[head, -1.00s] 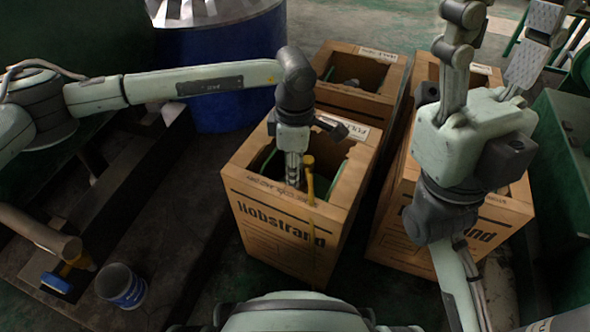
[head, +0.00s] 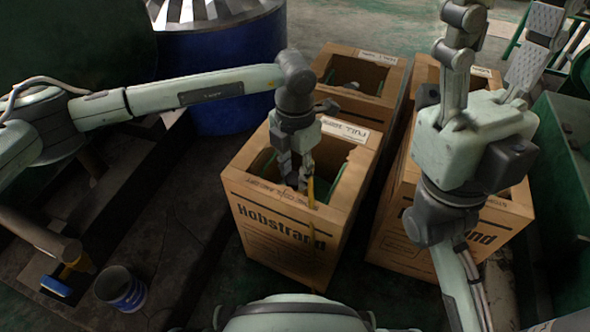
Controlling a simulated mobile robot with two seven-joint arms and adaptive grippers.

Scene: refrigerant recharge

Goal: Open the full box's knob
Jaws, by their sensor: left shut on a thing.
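The full box (head: 270,195) is the front-left cardboard box, marked "Hobstrand", with a white label on its back rim. Its top is open, and part of a green thing shows inside. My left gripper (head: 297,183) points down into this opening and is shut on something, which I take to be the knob. The knob itself is hidden by the fingers and the box wall. A thin yellow strip (head: 311,192) runs down beside the fingers over the front rim. My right gripper (head: 503,42) is raised at the right, fingers upward and apart, empty.
A second "Hobstrand" box (head: 390,230) stands to the right, partly behind my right arm. Another open box (head: 385,110) stands behind the full box. A blue drum (head: 235,75) is at the back left. A small bucket (head: 128,293) stands on the floor at the lower left.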

